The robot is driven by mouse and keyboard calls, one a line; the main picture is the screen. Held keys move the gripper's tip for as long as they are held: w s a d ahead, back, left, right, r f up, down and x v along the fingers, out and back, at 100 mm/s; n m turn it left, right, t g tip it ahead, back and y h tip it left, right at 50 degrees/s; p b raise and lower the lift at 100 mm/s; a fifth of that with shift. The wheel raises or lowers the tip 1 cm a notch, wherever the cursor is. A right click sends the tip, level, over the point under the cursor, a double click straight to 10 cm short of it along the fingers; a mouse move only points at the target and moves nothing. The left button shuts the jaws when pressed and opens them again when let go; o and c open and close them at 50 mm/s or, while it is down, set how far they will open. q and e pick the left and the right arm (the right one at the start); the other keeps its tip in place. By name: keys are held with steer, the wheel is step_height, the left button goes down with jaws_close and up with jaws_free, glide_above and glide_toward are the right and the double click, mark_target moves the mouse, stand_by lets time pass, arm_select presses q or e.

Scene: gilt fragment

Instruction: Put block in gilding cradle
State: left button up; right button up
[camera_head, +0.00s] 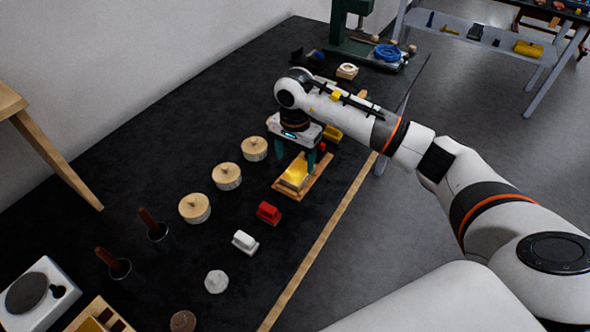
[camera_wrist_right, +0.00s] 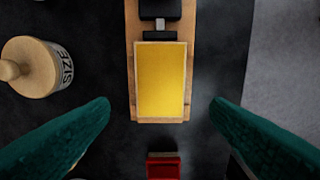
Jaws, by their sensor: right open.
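A yellow-gold block (camera_head: 294,173) with a pale edge lies on a wooden board (camera_head: 313,181) that looks like the gilding cradle. In the right wrist view the block (camera_wrist_right: 160,80) sits lengthwise on the board (camera_wrist_right: 131,60), near its lower end. A dark and white fitting (camera_wrist_right: 160,15) is on the board above the block. My right gripper (camera_head: 296,156) is above the board, open and empty. Its teal fingers stand either side of the block, apart from it, in the wrist view. My left gripper is not in view.
Round wooden-topped jars (camera_head: 195,208) stand in a row left of the board. A red block-like item (camera_head: 268,212) and a white one (camera_head: 245,241) lie in front of it. A green press (camera_head: 350,35) stands at the back. Wooden edging runs along the table's right side.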

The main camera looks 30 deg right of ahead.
mark_target(295, 175)
step_height(295, 175, up, 7)
steer(key=b, duration=0.1)
steer(key=shift+c, duration=0.3)
stand_by(1.9)
